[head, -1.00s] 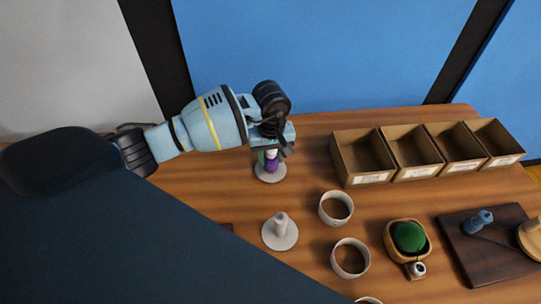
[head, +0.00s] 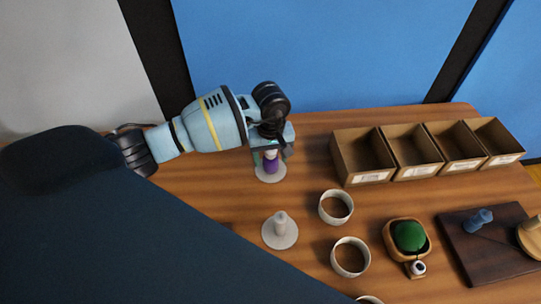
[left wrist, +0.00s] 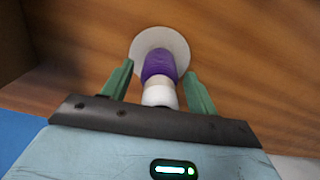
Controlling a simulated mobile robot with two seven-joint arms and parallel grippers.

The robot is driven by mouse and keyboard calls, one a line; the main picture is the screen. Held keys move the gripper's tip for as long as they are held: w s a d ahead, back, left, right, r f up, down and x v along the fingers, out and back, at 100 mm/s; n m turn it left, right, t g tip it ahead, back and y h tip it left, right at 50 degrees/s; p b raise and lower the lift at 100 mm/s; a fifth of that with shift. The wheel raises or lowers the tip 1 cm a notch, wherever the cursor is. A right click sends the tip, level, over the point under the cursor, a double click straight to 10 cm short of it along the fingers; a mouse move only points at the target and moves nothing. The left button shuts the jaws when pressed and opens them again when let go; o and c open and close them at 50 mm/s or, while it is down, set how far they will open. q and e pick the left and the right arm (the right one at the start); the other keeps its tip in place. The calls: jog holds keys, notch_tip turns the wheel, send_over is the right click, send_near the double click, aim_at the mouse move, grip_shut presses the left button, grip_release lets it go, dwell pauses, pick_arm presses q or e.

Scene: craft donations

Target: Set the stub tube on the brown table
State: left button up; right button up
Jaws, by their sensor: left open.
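A short tube with a purple winding and a white end (head: 271,166) stands on a round white base (head: 270,177) on the brown table (head: 190,185). I take it as the stub tube, though its name cannot be read from the frames. My left gripper (head: 271,153) is above it and open, its green fingers on either side. In the left wrist view, the purple winding (left wrist: 158,66) and white end lie between the spread fingers (left wrist: 159,70), with gaps showing on both sides. My right gripper is not in view.
A white stand with a bare peg (head: 280,230) is nearer the front. Two cups (head: 336,207) (head: 350,257) stand right of it. Open brown boxes (head: 363,157) line the back right. A green pincushion (head: 409,236) and a dark board (head: 487,259) with a blue piece (head: 479,219) are at right.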

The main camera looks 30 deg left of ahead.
pick_arm(q)
notch_tip(320, 180, up, 12)
jog(key=shift+r, duration=0.1)
dwell(0.4)
dwell(0.4)
